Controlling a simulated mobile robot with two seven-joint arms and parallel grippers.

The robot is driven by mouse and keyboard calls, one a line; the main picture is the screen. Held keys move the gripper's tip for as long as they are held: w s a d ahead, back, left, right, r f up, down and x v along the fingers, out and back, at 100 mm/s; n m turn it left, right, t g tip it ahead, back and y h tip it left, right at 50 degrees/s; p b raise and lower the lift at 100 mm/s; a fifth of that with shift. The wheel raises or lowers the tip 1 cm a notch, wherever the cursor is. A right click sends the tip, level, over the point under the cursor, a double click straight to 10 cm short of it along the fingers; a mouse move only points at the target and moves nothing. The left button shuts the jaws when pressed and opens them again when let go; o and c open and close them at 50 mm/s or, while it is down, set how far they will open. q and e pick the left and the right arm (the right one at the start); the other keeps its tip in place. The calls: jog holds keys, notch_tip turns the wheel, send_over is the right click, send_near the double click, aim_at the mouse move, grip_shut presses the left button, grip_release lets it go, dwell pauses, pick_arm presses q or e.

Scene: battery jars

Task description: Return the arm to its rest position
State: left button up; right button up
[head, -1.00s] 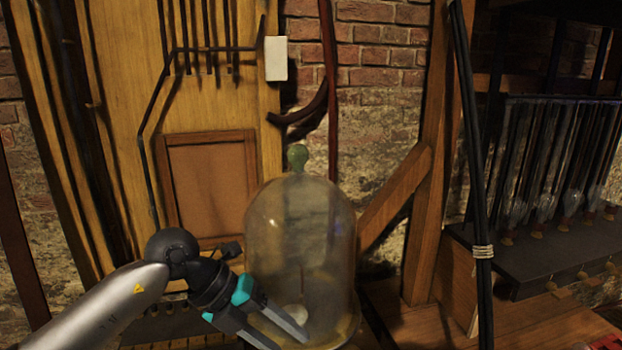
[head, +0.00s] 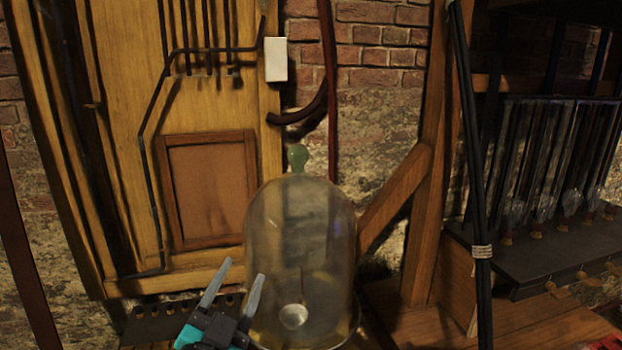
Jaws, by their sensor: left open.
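My left gripper (head: 236,279) is low in the head view, left of the middle. Its two grey fingers point up and stand apart, with nothing between them. Teal parts show at its base, and the rest of the left arm is out of the frame. A glass bell jar (head: 300,235) with a green knob stands upright just right of the gripper. The right fingertip overlaps the jar's left edge in the picture; I cannot tell whether they touch. My right gripper is not in view.
A wooden panel (head: 120,120) with dark rods and a white box (head: 276,59) stands behind on the left. A wooden post (head: 432,150) with a brace and black cables (head: 474,150) is right of the jar. A rack of glass jars (head: 550,160) stands at the far right.

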pick_arm(q)
jog(key=s+a+f+n+g+y, duration=0.25)
jog(key=s+f+g, duration=0.2)
jog(key=f, duration=0.35)
jog(key=s+a+f+n+g+y, duration=0.25)
jog(key=s+a+f+g, duration=0.2)
jog(key=f, duration=0.35)
jog(key=s+d+f+n+g+h, duration=0.1)
jog(key=s+f+g, duration=0.3)
jog(key=s, duration=0.4)
jog(key=s+d+f+g+h, duration=0.1)
jog(key=s+f+g, duration=0.3)
jog(key=s, duration=0.5)
notch_tip(320, 180, down, 31)
jog(key=s+b, duration=0.1)
jog(key=b, duration=0.8)
jog(key=s+a+f+g+b, duration=0.1)
jog(key=s+f+b, duration=0.2)
jog(key=s+f, duration=0.5)
jog(key=s+a+f+b, duration=0.1)
jog(key=s+f+b, duration=0.3)
jog(key=f, duration=1)
jog(key=s, duration=0.3)
jog(key=shift+s+a+g+b, duration=0.3)
jog(key=shift+s+a+g, duration=0.05)
jog(key=shift+a+g, duration=0.05)
